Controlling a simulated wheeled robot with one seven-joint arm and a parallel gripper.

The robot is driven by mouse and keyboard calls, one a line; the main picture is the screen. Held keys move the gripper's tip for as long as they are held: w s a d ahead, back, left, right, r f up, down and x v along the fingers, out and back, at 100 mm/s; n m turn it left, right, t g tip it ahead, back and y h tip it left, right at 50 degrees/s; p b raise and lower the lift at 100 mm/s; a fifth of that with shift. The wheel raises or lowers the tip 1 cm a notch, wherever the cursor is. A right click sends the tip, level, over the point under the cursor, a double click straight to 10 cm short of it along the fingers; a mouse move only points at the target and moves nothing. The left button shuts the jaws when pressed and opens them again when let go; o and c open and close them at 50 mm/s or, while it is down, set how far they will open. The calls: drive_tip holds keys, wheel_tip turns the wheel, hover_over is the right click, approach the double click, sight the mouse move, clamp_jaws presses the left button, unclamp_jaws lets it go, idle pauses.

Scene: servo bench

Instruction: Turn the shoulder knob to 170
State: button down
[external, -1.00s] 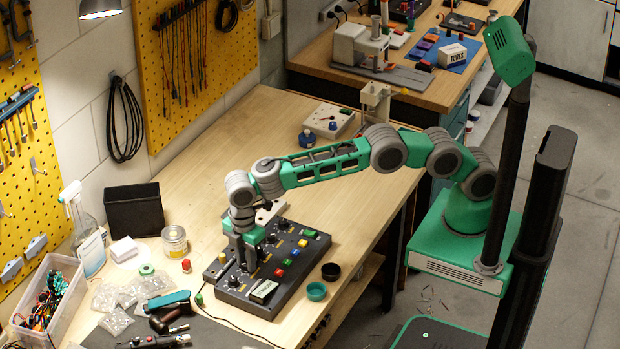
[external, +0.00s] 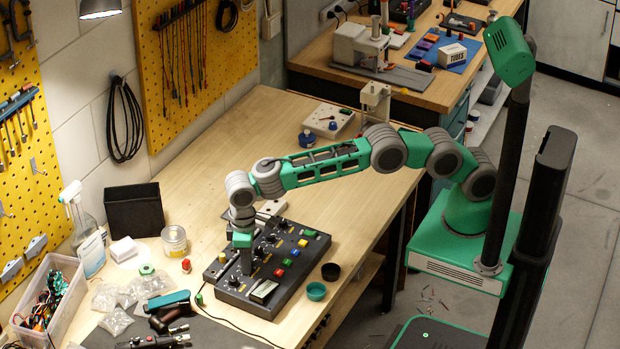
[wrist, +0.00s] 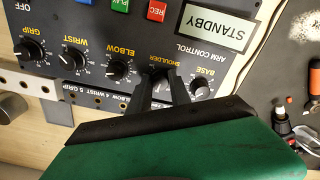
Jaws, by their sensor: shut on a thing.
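The control panel (external: 296,244) is a dark box on the wooden bench, with a row of knobs and several coloured buttons. In the wrist view its face (wrist: 131,40) shows upside down, with knobs labelled BASE, SHOULDER, ELBOW, WRIST and GRIP. My gripper (external: 245,272) points down at the panel's near-left side. In the wrist view my gripper's two dark fingers (wrist: 162,84) are shut on the shoulder knob (wrist: 160,74), between the elbow knob (wrist: 119,68) and the base knob (wrist: 200,87). The fingers hide most of the shoulder knob, and its pointer and scale cannot be read.
The display (wrist: 217,27) reads STANDBY. Pliers, bags and a parts bin (external: 50,300) lie to the left. The bench behind the panel is largely clear.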

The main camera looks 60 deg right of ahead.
drive_tip(key=m, duration=0.5)
drive_tip(key=shift+a+r+m, duration=0.1)
drive_tip(key=shift+m, duration=0.2)
drive_tip(key=m, duration=1)
drive_tip(key=shift+w+a+m, duration=0.1)
drive_tip(key=shift+m, duration=0.3)
drive_tip(key=m, duration=0.6)
drive_tip(key=c, duration=1.2)
unclamp_jaws()
wheel_tip(320, 180, up, 8)
drive_tip(key=shift+f+b, duration=0.15)
drive_tip(key=shift+b, duration=0.35)
